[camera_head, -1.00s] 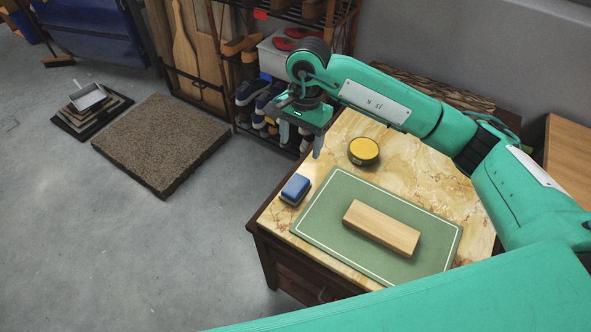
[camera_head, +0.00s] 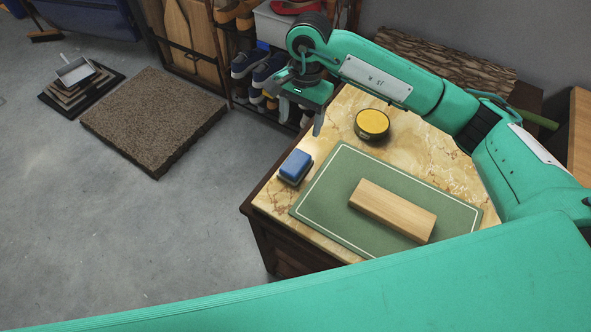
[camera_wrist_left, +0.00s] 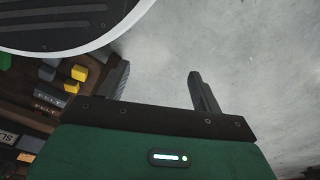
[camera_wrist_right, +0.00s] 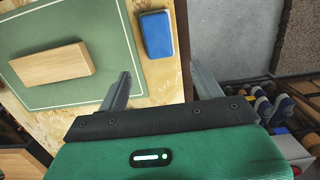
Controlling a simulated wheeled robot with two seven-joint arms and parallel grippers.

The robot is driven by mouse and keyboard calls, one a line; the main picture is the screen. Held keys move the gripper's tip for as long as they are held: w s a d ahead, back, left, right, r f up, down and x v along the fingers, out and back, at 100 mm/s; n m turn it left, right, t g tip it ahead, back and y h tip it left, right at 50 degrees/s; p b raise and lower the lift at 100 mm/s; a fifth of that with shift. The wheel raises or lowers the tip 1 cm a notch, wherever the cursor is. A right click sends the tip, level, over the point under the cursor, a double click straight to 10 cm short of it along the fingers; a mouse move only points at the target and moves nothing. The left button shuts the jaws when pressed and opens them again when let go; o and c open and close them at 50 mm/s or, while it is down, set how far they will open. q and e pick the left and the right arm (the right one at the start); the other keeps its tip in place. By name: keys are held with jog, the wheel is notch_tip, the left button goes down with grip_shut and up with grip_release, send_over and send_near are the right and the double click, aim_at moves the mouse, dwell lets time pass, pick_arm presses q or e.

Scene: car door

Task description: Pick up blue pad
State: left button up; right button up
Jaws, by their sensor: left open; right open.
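The blue pad (camera_head: 296,165) is a small block with a blue top and a darker base. It lies on the marble table top near its left edge, beside the green mat. It also shows in the right wrist view (camera_wrist_right: 157,34), beyond the fingertips and between their lines. My right gripper (camera_head: 301,118) is open and empty, above the table's back left edge, apart from the pad. In the right wrist view its two fingers (camera_wrist_right: 160,85) are spread. My left gripper (camera_wrist_left: 160,85) is open and empty in the left wrist view; it does not show in the head view.
On the table, a wooden block (camera_head: 392,211) lies on the green mat (camera_head: 330,206), and a round yellow tin (camera_head: 371,124) stands behind. A shoe rack (camera_head: 240,92) stands behind the table.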

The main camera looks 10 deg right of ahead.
send_over(296, 162)
jog(key=w, duration=0.1)
jog(key=f, duration=0.8)
jog(key=shift+w+d+f+p, duration=0.15)
jog(key=shift+d+f+p, duration=0.2)
jog(key=shift+d+f, duration=0.05)
jog(key=f, duration=0.1)
jog(key=s+f, duration=0.1)
jog(key=f, duration=0.1)
jog(key=a+f+p, duration=0.1)
jog(key=shift+s+f, duration=0.15)
jog(key=shift+f, duration=0.45)
pick_arm(q)
jog(key=s+f, duration=0.1)
jog(key=f, duration=0.1)
jog(key=s+a+f, duration=0.1)
jog(key=s+f, duration=0.1)
jog(key=shift+a, duration=0.1)
jog(key=shift+f, duration=0.3)
pick_arm(e)
jog(key=shift+f, duration=0.15)
pick_arm(q)
jog(key=shift+b, duration=0.3)
pick_arm(e)
jog(key=shift+c, duration=0.2)
jog(key=c, duration=0.7)
